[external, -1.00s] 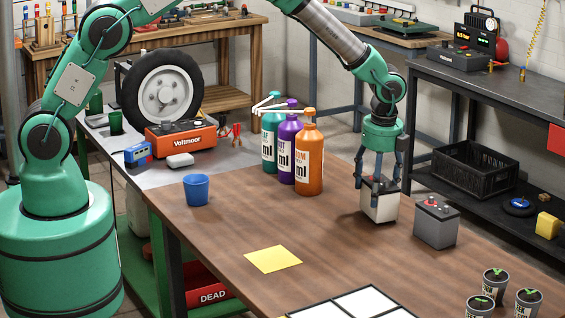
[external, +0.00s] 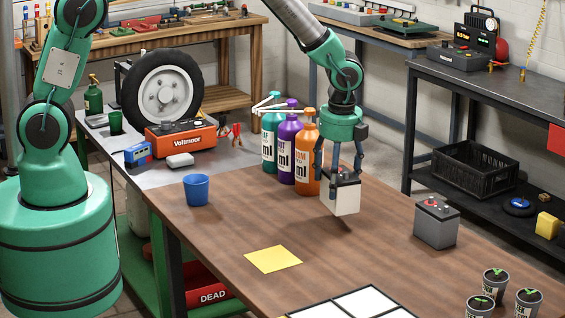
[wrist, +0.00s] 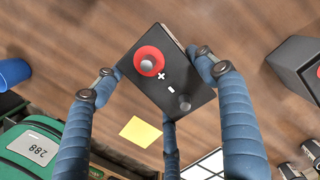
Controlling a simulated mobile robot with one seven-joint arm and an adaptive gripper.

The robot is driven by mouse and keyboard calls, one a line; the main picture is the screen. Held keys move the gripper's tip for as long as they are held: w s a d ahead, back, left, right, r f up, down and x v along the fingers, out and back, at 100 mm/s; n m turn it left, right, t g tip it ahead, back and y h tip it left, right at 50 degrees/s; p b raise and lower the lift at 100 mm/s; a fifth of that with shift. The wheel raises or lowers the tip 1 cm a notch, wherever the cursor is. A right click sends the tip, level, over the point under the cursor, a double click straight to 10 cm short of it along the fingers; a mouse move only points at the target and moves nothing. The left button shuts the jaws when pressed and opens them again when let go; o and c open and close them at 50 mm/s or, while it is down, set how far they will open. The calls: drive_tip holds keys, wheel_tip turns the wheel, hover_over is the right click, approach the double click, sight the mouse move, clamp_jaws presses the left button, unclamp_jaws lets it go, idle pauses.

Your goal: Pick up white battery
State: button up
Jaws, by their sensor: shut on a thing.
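The white battery (external: 346,199) has a white body and a dark top. My gripper (external: 340,176) is shut on it from above, with fingers around its upper part. The battery hangs slightly tilted, apparently a little above the brown table (external: 225,234). In the wrist view the battery's dark top (wrist: 168,80) shows a red-ringed terminal, a grey terminal and plus and minus marks, between my blue fingers. A grey battery (external: 435,225) stands on the table to the right, apart from my gripper.
Orange, purple and teal pump bottles (external: 307,160) stand close behind and left of my gripper. A blue cup (external: 196,191) is at the left, a yellow sheet (external: 273,260) and a white-panelled grid (external: 364,302) in front, and small plant pots (external: 495,283) at front right.

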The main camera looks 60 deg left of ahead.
drive_tip(key=shift+s+a+r+p, duration=0.1)
drive_tip(key=shift+s+a, duration=0.1)
drive_tip(key=shift+s, duration=0.6)
drive_tip(key=shift+s+a+r+p, duration=0.1)
drive_tip(key=shift+s+a, duration=0.15)
drive_tip(key=shift+s, duration=0.5)
drive_tip(key=shift+s+a+r+p, duration=0.1)
drive_tip(key=shift+s+a, duration=0.1)
drive_tip(key=shift+s, duration=0.6)
